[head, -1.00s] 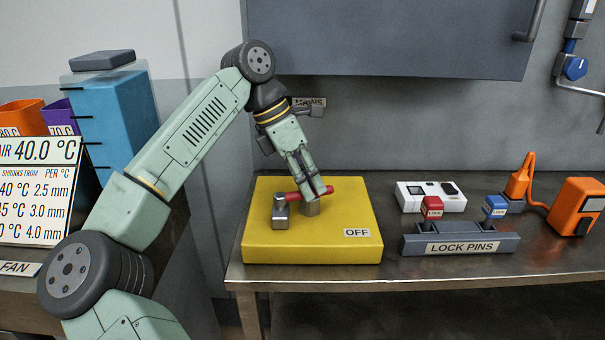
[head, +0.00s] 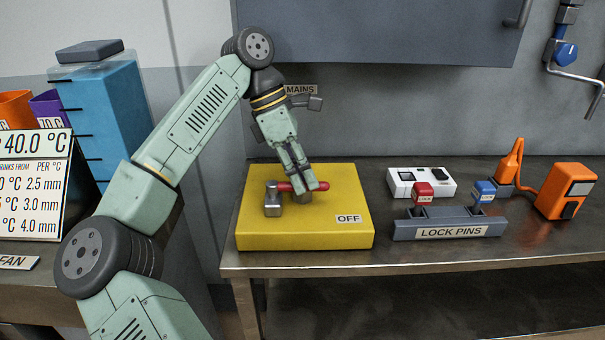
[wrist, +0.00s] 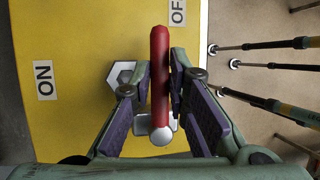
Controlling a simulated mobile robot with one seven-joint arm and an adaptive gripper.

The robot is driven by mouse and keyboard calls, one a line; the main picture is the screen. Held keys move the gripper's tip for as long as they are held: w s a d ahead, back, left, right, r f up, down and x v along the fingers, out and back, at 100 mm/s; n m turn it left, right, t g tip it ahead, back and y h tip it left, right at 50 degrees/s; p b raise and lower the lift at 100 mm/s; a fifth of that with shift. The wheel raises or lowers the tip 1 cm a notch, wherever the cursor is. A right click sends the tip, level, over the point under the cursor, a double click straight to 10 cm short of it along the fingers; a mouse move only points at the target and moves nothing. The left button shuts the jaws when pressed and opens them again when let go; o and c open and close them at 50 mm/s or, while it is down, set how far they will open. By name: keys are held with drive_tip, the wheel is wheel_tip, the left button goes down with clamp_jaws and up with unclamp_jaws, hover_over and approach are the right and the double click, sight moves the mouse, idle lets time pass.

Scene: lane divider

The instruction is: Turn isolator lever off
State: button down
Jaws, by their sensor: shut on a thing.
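The isolator is a yellow box (head: 262,232) on the grey bench, with an OFF label (head: 348,218) at its front right. Its red lever (head: 284,187) lies roughly level above the top, beside a grey metal post (head: 272,200). My gripper (head: 305,186) reaches down from behind and is shut on the lever. In the wrist view the red lever (wrist: 160,70) runs between my two fingers, its pale round end near the palm. The ON label (wrist: 43,80) is at the left there, the OFF label (wrist: 178,12) at the top. The lever's pivot is partly hidden.
Right of the box, a LOCK PINS rack (head: 450,231) holds a red pin (head: 422,192) and a blue pin (head: 484,191). Behind it lies a white device (head: 404,177); an orange unit (head: 566,192) stands farther right. A grey cabinet (head: 390,40) hangs above.

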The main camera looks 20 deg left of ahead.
drive_tip(key=c, duration=1.5)
unclamp_jaws()
drive_tip(key=shift+c, duration=0.2)
drive_tip(key=shift+r, duration=0.1)
drive_tip(key=v, duration=1.2)
